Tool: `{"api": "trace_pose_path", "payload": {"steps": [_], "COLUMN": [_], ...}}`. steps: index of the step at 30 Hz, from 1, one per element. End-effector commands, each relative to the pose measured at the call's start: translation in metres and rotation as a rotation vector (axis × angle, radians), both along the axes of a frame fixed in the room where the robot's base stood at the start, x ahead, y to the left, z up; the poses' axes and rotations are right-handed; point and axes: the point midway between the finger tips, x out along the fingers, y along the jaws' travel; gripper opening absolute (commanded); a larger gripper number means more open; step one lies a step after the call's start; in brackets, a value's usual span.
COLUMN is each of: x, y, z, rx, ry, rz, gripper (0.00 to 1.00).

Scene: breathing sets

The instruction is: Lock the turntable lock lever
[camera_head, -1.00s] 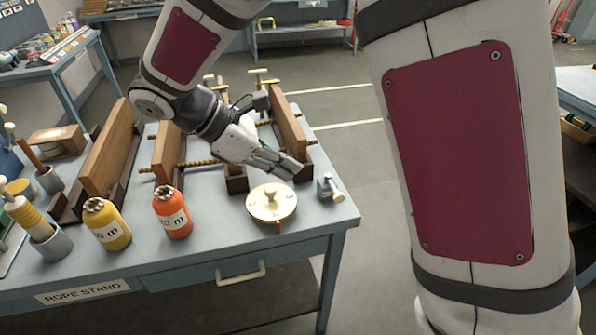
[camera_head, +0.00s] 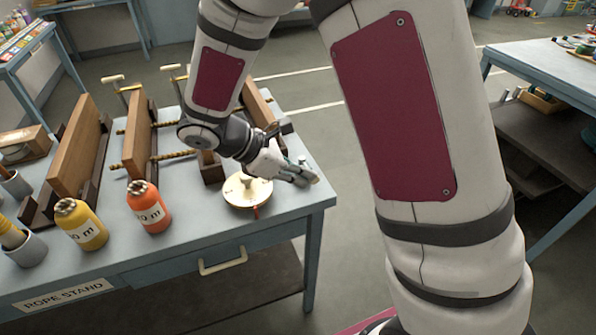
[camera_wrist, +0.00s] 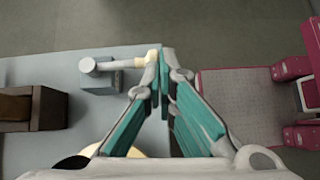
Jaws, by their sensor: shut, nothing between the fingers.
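The cream turntable disc (camera_head: 236,196), with a knob on top and a small red piece at its front edge, sits near the table's right end. A small grey fitting (camera_wrist: 100,78) with a round post and a sideways arm ending in a cream tip (camera_wrist: 138,62) looks like the lock lever. My gripper (camera_wrist: 164,56) is shut and empty, its fingertips at the cream end of that arm; I cannot tell whether they touch. In the head view my gripper (camera_head: 314,180) is over the table's right edge and mostly hides the fitting. Only a sliver of disc shows in the wrist view.
An orange bottle (camera_head: 149,210) and a yellow bottle (camera_head: 80,227) stand left of the disc. Wooden boards in clamps (camera_head: 137,135) stand behind them. The table (camera_head: 190,243) ends just right of the fitting, with open floor beyond.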

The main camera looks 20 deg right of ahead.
Motion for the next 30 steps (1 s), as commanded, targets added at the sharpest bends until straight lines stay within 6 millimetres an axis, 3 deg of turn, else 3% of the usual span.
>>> {"api": "trace_pose_path", "payload": {"steps": [30], "x": [-0.0014], "y": [-0.0037], "z": [0.0006], "rx": [0.0], "ry": [0.0], "rz": [0.141], "gripper": [0.0]}}
